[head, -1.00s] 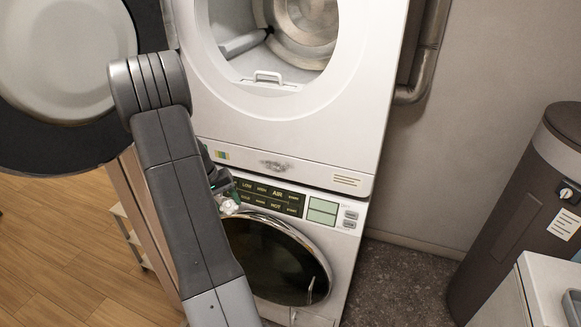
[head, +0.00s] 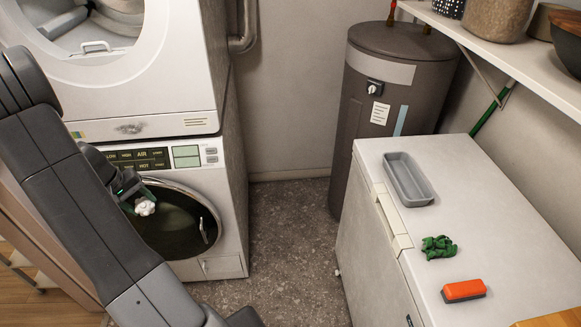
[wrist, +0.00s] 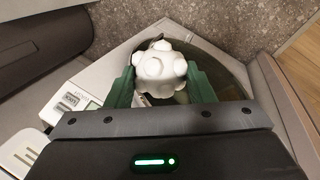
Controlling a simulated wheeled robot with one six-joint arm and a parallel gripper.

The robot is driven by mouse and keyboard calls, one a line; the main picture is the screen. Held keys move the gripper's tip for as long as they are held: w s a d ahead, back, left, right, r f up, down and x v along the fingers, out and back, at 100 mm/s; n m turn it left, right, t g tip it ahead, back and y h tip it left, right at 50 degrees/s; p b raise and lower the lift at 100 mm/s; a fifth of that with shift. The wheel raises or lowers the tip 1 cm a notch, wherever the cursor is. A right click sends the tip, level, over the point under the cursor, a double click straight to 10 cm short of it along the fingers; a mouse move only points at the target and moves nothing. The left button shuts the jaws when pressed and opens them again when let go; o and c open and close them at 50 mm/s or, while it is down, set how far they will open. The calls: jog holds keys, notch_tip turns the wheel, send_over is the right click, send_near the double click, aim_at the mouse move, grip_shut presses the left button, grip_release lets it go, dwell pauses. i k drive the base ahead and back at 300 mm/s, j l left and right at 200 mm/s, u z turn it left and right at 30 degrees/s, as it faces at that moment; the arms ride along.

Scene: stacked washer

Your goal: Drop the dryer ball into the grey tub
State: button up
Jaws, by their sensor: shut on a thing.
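The dryer ball (wrist: 160,70) is white and knobbly. In the wrist view it sits between the green fingers of my gripper (wrist: 160,85), which is shut on it. In the head view the ball (head: 145,207) shows in front of the lower washer's round door, with my gripper (head: 132,195) partly hidden behind my arm. The grey tub (head: 408,180) is a small rectangular tray on top of the white chest at the right. It looks empty. My gripper and the ball are well to the left of it.
On the white chest (head: 480,210) lie a crumpled green cloth (head: 439,247) and an orange brush-like block (head: 464,290). A dark water tank (head: 350,120) stands behind it. A shelf (head: 510,60) with containers overhangs at upper right. The stacked machines (head: 140,120) are at left; floor lies between.

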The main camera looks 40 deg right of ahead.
aim_at(408, 186)
jog(key=z, duration=3.1)
jog(key=j+z, duration=0.15)
jog(key=j, duration=0.45)
jog(key=k+j+z, duration=0.1)
jog(key=j, duration=0.55)
jog(key=k+j+z, duration=0.15)
jog(key=j, duration=0.45)
